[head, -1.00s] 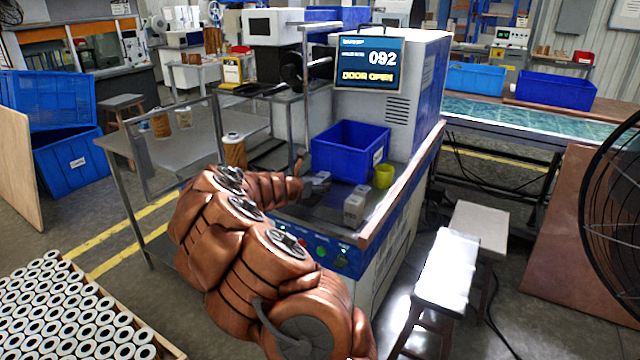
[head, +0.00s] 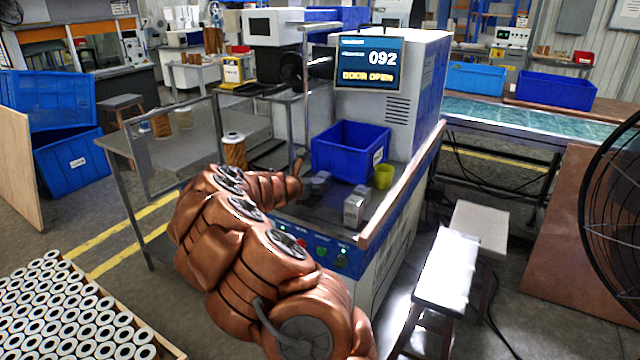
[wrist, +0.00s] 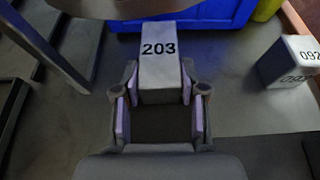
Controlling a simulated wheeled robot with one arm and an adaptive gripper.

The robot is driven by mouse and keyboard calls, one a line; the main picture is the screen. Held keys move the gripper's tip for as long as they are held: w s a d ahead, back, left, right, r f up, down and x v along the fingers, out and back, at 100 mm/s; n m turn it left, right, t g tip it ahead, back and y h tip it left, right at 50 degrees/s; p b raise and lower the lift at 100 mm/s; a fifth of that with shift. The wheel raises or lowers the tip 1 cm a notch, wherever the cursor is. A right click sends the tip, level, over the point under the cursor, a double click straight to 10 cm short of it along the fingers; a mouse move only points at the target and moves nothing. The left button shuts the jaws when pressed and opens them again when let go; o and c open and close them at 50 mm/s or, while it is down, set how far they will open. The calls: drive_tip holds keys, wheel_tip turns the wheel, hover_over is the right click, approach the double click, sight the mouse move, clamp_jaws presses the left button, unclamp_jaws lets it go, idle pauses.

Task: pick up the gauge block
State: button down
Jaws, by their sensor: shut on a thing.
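A light grey gauge block marked 203 (wrist: 158,60) sits between the two fingers of my gripper (wrist: 158,112) in the wrist view. The fingers are shut on its near end. In the head view my gripper (head: 319,184) is low over the machine's bench, in front of the blue bin; the block in it is too small to make out there. A second grey block, marked 092 (wrist: 290,62), stands apart to the right in the wrist view. It also shows on the bench in the head view (head: 354,210).
A blue bin (head: 335,163) stands just behind my gripper, with a yellow cup (head: 384,176) to its right. A screen (head: 369,65) above reads 092 and DOOR OPEN. A metal post rises behind my arm. Bare bench lies between the two blocks.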

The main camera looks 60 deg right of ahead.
drive_tip(key=shift+r, duration=0.1)
drive_tip(key=shift+r, duration=1.45)
drive_tip(key=shift+a+r, duration=0.15)
drive_tip(key=shift+r, duration=0.15)
drive_tip(key=s+a, duration=0.2)
drive_tip(key=a, duration=0.5)
drive_tip(key=s+a+r, duration=0.1)
drive_tip(key=s+a, duration=0.2)
drive_tip(key=a, duration=0.4)
drive_tip(key=shift+s+a+r, duration=0.15)
drive_tip(key=shift+s+a, duration=0.05)
drive_tip(key=shift+a, duration=0.2)
